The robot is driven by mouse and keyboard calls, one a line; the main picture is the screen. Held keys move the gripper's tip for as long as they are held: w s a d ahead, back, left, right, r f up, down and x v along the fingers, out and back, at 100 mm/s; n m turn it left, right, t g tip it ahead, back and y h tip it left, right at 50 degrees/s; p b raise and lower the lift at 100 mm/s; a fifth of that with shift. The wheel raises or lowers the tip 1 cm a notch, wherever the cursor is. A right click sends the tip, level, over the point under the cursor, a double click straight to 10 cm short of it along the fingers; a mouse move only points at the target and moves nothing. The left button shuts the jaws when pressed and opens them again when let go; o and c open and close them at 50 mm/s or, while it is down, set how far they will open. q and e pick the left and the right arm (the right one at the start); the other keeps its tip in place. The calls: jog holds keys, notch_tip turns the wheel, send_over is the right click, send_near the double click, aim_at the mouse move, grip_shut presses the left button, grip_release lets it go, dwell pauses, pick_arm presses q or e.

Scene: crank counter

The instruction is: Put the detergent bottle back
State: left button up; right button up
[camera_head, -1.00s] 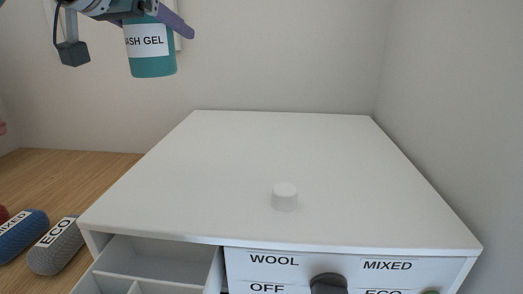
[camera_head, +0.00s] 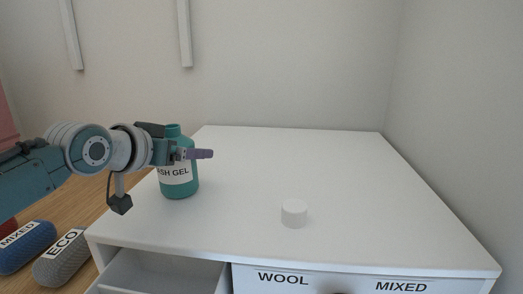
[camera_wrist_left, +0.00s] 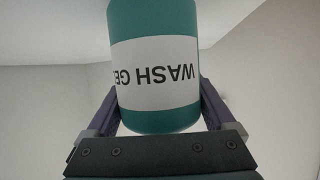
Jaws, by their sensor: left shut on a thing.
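The detergent bottle (camera_head: 178,184) is teal with a white label, part of which reads "SH GEL". It is upright at the left side of the white machine top (camera_head: 350,185). I cannot tell whether its base touches the top. My left gripper (camera_head: 199,154) is shut on the bottle near its upper part, and a purple finger crosses in front of it. In the left wrist view the bottle (camera_wrist_left: 154,75) sits between both fingers, its label upside down. A small white round cap or knob (camera_head: 294,213) is on the machine top. My right gripper is not in view.
An open drawer (camera_head: 165,270) shows below the top's front left. Blue (camera_head: 27,246) and grey (camera_head: 62,258) labelled rolls lie on the wooden counter at left. Two white vertical strips (camera_head: 185,35) are on the back wall.

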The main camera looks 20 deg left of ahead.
pick_arm(q)
jog(key=shift+f, duration=0.15)
jog(key=o, duration=1.4)
jog(key=shift+f, duration=0.1)
jog(key=shift+r, duration=0.2)
jog(key=shift+s+r, duration=0.15)
jog(key=shift+s, duration=0.2)
jog(key=p+v, duration=0.2)
jog(key=v, duration=0.9)
